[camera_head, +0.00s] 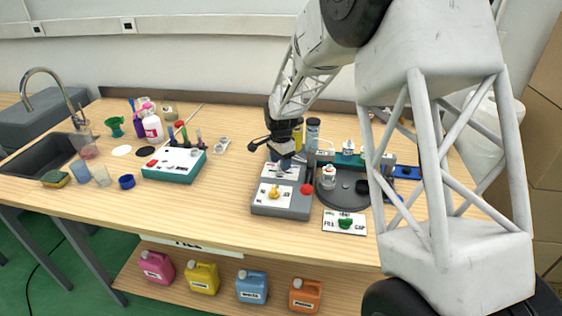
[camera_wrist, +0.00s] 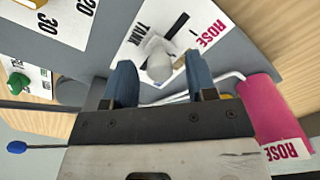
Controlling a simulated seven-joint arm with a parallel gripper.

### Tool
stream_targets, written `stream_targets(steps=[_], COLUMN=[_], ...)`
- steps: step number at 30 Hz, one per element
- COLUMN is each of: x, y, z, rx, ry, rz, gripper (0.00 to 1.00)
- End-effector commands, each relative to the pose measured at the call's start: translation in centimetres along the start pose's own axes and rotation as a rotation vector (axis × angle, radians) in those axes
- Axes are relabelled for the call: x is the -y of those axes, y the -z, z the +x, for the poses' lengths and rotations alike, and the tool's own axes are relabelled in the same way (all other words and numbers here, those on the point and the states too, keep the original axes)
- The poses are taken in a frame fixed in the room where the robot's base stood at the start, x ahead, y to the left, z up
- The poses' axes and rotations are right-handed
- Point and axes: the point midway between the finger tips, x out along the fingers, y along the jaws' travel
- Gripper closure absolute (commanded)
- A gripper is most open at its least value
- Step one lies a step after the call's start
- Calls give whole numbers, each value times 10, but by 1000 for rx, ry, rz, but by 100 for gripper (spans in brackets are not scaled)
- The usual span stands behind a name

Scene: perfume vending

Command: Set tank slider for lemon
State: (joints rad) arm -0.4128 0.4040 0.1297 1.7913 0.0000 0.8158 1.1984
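The grey control box (camera_head: 268,211) stands on the wooden table, with white label plates, a yellow knob (camera_head: 274,193) and a red button (camera_head: 306,189). In the wrist view, the white plate (camera_wrist: 188,22) reads TANK and ROSE, and a pale grey slider knob (camera_wrist: 158,62) stands on it. No lemon marking is readable in either view. My gripper (camera_wrist: 160,75) is open, its two blue fingers on either side of the knob with gaps showing. In the head view my gripper (camera_head: 284,153) is over the back of the box, hiding part of it.
A pink cylinder marked ROSE (camera_wrist: 270,105) is close to the right finger. A dark round station (camera_head: 343,190) stands right of the box, and a green knob (camera_head: 346,223) in front. A teal-sided box (camera_head: 172,171) stands left. Bare table (camera_head: 225,180) lies between the boxes.

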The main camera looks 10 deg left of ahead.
Motion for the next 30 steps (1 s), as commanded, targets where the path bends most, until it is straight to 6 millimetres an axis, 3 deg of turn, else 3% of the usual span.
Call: stream_targets(steps=[11, 30], x=[0, 0], y=[0, 0], z=[-5, -72], rx=[0, 0], ry=[0, 0], rz=[0, 0], gripper=[48, 48])
